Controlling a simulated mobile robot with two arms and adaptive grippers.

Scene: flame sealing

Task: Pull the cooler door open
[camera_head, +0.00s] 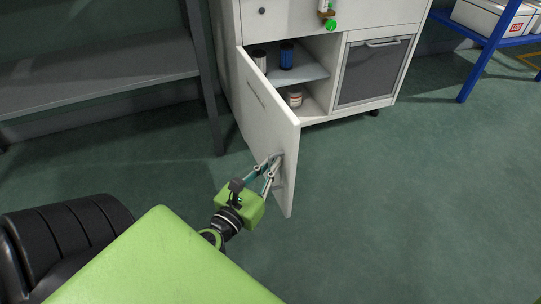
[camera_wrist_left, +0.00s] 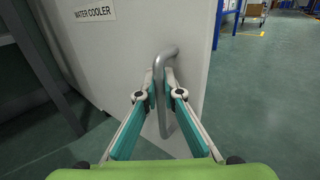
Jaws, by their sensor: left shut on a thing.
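The white cooler door (camera_head: 266,122) stands swung out from the white cabinet in the head view, with the inside shelves showing. In the left wrist view the door panel (camera_wrist_left: 120,50) carries a "WATER COOLER" label (camera_wrist_left: 95,13). A grey bar handle (camera_wrist_left: 158,70) is fixed on the door. My left gripper (camera_head: 275,165) is at the door's outer face, near its free edge. In the left wrist view the left gripper's fingers (camera_wrist_left: 162,92) are closed around the handle from both sides. My right gripper does not show.
Inside the cabinet are a blue container (camera_head: 286,56) and other small jars. A dark-fronted compartment (camera_head: 373,71) is beside the opening. A grey shelf rack (camera_head: 100,80) stands left of the door, and a blue rack (camera_head: 474,67) at the right. The green floor right of the door is clear.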

